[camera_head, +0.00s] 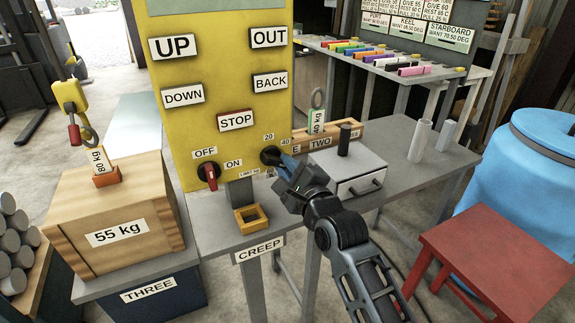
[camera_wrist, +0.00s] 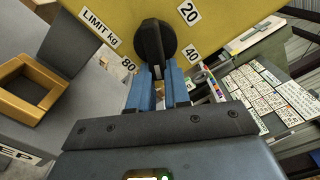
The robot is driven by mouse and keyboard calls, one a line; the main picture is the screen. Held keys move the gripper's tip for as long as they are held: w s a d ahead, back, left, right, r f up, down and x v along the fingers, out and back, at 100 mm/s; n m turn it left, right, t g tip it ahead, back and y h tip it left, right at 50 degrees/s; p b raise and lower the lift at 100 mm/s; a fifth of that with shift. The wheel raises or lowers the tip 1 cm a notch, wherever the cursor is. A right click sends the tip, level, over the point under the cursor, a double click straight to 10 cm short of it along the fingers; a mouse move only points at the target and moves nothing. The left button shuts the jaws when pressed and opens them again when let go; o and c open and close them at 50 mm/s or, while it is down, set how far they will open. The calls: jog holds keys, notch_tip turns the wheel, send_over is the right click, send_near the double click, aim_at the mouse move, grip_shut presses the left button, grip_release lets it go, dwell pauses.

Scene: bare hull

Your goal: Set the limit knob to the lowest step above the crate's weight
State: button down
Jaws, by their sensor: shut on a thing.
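The black limit knob (camera_wrist: 155,42) is on the yellow panel (camera_head: 215,75), with labels 20 (camera_wrist: 189,12), 40 (camera_wrist: 193,52) and 80 (camera_wrist: 128,64) around it. In the wrist view its grip bar runs up and down the picture, its lower end between the blue fingers. My gripper (camera_wrist: 158,80) is shut on the knob; it also shows in the head view (camera_head: 281,163). Any label between 80 and 40 is hidden behind the fingers. The wooden crate (camera_head: 70,215), marked 55 kg, stands at left on a dark box marked THREE.
A red OFF/ON switch (camera_head: 209,173) is left of the knob. A yellow square frame (camera_head: 251,218) lies on the grey bench below the panel. A grey drawer box (camera_head: 347,172) stands right of my gripper. A red stool (camera_head: 500,260) and blue barrel (camera_head: 540,170) are at right.

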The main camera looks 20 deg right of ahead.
jog(key=shift+w+r, duration=0.1)
jog(key=shift+r, duration=0.05)
jog(key=c, duration=1.3)
grip_release()
jog(key=shift+o, duration=1.1)
jog(key=shift+f, duration=0.2)
jog(key=s+b, duration=0.1)
jog(key=s, duration=0.6)
jog(key=shift+s, duration=0.4)
